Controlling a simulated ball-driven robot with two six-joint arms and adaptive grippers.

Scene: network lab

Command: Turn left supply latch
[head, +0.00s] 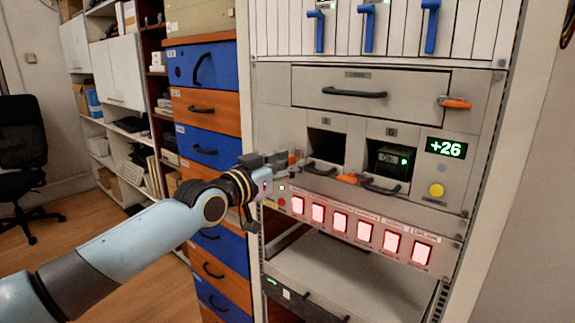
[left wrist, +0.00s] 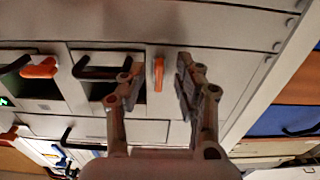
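The left supply latch (left wrist: 158,73) is a small orange lever, upright in the left wrist view. My left gripper (left wrist: 155,88) is open, with one finger on either side of the latch; I cannot tell whether either finger touches it. The left supply handle also shows in the left wrist view (left wrist: 98,72). Another orange latch (head: 347,178) lies between the two supply handles; it appears sideways in the wrist view (left wrist: 38,68). My right gripper is not in view.
A display (head: 446,148) reads +26 above a yellow button (head: 437,190). A row of lit red switches (head: 341,220) runs below the supplies. A drawer above has its own orange latch (head: 456,102). Blue and orange drawers (head: 205,108) stand left of the rack.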

